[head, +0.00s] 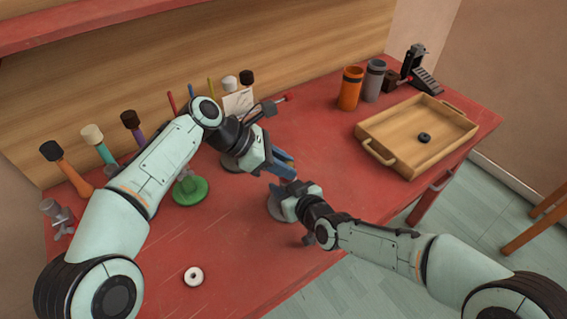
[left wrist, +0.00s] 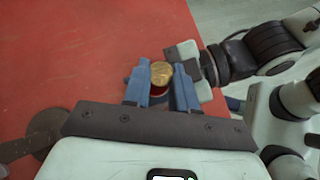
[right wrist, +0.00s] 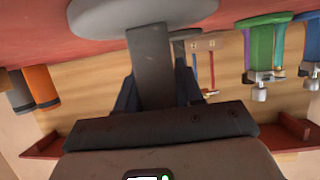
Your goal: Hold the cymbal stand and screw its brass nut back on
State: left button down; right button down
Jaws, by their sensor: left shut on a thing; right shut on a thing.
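The cymbal stand's round grey base (head: 276,208) rests near the table's front edge. Its flat grey post (right wrist: 152,65) is between the fingers of my right gripper (right wrist: 155,88), which is shut on it; the right gripper (head: 285,196) comes from the right in the head view. The brass nut (left wrist: 162,73) shows as a round gold top between the blue fingertips of my left gripper (left wrist: 163,75), shut on it. In the head view the left gripper (head: 284,168) is just above the right one. The fingers hide the post's top, so I cannot tell whether nut and post touch.
A stand with a green base (head: 190,191) and several mallets are at the left and back. A white ring (head: 193,276) lies at the front.

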pick_arm(q)
jog(key=shift+r, duration=0.4)
dwell(0.8)
jog(key=shift+f, duration=1.1)
dwell(0.4)
jog(key=c, duration=1.2)
grip_release()
jog(key=shift+a, duration=0.2)
jog(key=v, duration=0.4)
jog(key=shift+r, duration=0.3)
jog(key=c, duration=0.4)
jog(key=shift+o, duration=0.2)
